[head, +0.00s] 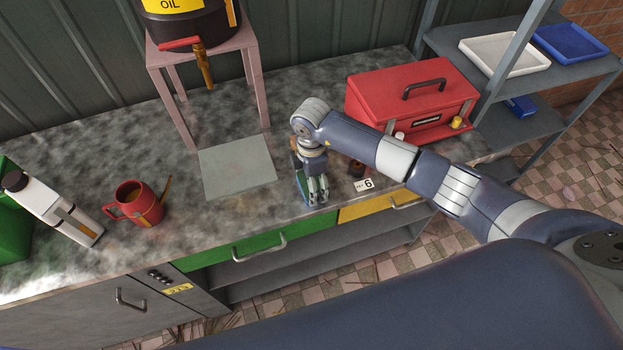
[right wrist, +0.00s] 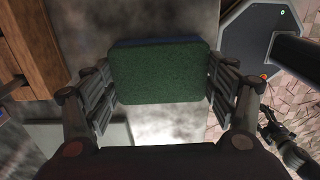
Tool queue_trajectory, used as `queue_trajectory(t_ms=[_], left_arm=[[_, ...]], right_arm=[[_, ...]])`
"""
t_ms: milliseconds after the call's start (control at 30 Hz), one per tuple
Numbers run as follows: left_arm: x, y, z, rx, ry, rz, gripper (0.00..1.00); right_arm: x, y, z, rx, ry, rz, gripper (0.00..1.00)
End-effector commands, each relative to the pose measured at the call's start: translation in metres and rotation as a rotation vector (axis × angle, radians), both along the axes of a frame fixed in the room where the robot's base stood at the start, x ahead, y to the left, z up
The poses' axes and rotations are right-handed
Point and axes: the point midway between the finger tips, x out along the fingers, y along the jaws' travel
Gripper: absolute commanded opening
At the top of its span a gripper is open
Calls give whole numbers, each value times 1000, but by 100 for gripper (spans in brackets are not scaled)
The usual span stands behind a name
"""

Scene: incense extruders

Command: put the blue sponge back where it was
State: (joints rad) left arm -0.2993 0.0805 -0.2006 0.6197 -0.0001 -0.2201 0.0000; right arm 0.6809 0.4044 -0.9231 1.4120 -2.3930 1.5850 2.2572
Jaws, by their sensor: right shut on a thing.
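The blue sponge (right wrist: 155,72) is in the right wrist view, its green scouring face towards the camera and a thin blue edge along its top side. My right gripper (right wrist: 160,88) has its fingers against the sponge's two sides. In the head view my right gripper (head: 315,190) points down near the counter's front edge, right of the grey mat, and mostly covers the sponge. I cannot tell its height over the counter. A dark claw low at the right of the right wrist view looks like my left gripper (right wrist: 266,124); its opening is unclear.
The grey mat (head: 237,165) lies bare on the counter. A number 6 card (head: 363,185) and a small brown item (head: 357,168) are right of the gripper. A red toolbox (head: 415,98) stands behind my arm; a red mug (head: 139,204) and white bottle (head: 55,210) stand left.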

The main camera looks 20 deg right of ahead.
Motion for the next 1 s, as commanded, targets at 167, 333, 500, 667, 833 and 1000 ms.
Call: queue_trajectory(t_ms=[167, 333, 500, 667, 833, 1000], left_arm=[[0, 0, -4, 0, 0, 0, 62], [0, 0, -2, 0, 0, 0, 62], [0, 0, -2, 0, 0, 0, 62], [0, 0, -2, 0, 0, 0, 62], [0, 0, -4, 0, 0, 0, 62], [0, 0, -15, 0, 0, 1, 62]], right_arm=[[0, 0, -4, 0, 0, 0, 59], [0, 0, -2, 0, 0, -1, 98], [0, 0, -2, 0, 0, -1, 98], [0, 0, -2, 0, 0, -1, 98], [2, 0, 7, 2, -4, -1, 98], [2, 0, 36, 2, -8, 1, 98]])
